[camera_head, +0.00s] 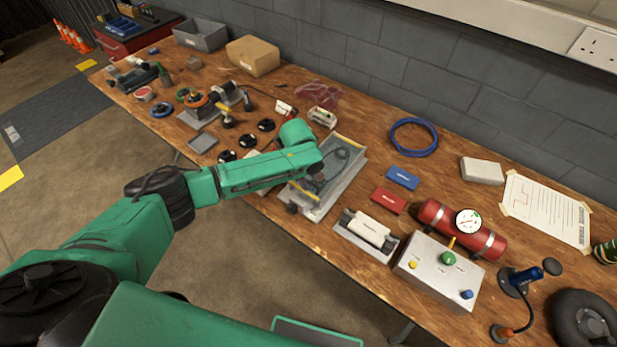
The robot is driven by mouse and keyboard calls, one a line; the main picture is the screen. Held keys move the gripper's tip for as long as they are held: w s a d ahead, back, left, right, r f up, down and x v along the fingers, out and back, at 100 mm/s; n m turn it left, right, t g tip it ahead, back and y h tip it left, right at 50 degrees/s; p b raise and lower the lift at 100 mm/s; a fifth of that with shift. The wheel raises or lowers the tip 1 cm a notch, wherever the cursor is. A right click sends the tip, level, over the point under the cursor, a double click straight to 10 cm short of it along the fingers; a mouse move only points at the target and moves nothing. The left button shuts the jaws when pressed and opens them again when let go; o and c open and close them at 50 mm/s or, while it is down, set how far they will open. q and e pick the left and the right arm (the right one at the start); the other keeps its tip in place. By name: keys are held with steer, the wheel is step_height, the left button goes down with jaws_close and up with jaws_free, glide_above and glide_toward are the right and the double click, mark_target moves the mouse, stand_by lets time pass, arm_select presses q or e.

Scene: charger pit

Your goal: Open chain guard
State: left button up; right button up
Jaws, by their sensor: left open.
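The likely chain guard is a grey tray-like unit (350,189) with a clear cover and yellow edge strips, near the middle of the bench. The cover looks closed, with dark parts visible under it. My left arm reaches across from the left, and its green wrist is over the left side of this unit. My left gripper (308,188) points down at the unit's left front part and is open. The wrist hides part of the unit, and I cannot tell whether the fingers touch it. My right gripper is out of view.
The wooden bench holds a white-and-black module (369,229), a red box (388,200), a blue box (402,178) and a control box (437,272) with a red cylinder behind. A blue cable coil (413,137) lies at the back. Several black round parts sit left of the unit.

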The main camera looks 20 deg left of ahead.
arm_select(q)
jaws_close()
stand_by(1.4)
